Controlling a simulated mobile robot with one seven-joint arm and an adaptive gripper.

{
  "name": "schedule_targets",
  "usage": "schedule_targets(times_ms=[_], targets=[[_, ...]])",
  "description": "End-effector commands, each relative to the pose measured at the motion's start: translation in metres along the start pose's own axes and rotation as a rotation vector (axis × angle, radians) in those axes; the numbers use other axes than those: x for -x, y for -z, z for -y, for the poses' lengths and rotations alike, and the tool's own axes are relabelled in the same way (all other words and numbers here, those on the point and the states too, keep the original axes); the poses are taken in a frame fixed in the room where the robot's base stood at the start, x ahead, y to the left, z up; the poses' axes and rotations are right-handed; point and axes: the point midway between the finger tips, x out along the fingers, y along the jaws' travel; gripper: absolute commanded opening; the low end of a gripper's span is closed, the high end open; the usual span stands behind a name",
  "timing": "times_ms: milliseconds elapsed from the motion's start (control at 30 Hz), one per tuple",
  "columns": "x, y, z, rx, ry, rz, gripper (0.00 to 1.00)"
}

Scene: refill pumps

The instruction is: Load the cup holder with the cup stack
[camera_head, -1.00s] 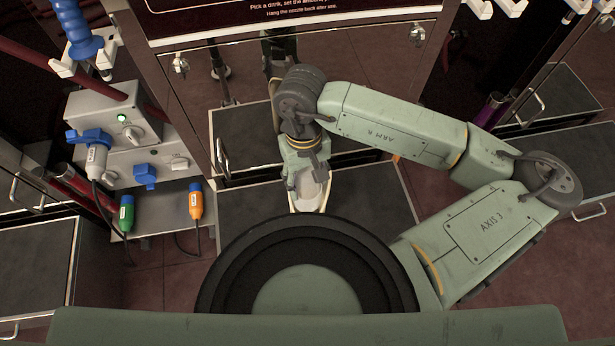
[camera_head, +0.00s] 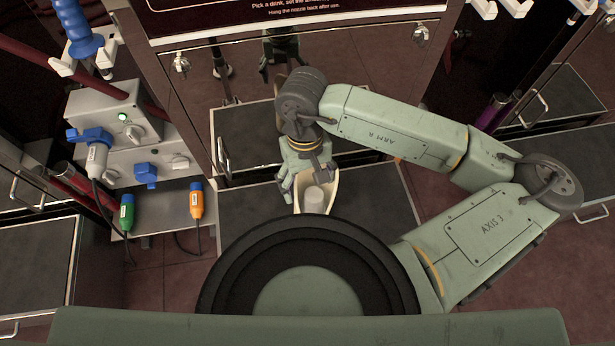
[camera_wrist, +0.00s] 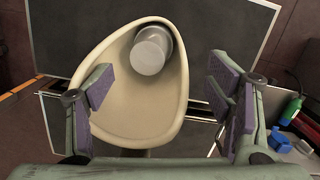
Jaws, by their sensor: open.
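A beige, egg-shaped open tray (camera_wrist: 122,115), which I take for the cup holder, lies below my gripper in the wrist view. It also shows in the head view (camera_head: 332,184). A pale grey cylinder (camera_wrist: 148,55), which I take for the cup stack, is inside its far end and touches or nearly touches the rim. In the head view the cylinder (camera_head: 314,199) shows just in front of the fingers. My gripper (camera_wrist: 160,95) is open and empty, with purple-padded fingers spread on either side of the tray. It also shows in the head view (camera_head: 306,180).
Dark shelf panels (camera_head: 375,200) lie under and around the tray. A cabinet front with a handle (camera_head: 222,158) stands behind. At left, a grey control box (camera_head: 110,120) carries blue, green and orange plugs with hanging cables. Red floor shows between the units.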

Motion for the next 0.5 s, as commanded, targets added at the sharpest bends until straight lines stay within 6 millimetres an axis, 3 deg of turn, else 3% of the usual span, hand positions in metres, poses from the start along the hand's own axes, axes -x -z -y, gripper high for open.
schedule_targets(times_ms=[167, 500], targets=[[0.015, 0.001, -0.001, -0.001, -0.004, -0.002, 0.74], [0.086, 0.001, -0.001, 0.0, -0.004, -0.002, 0.74]])
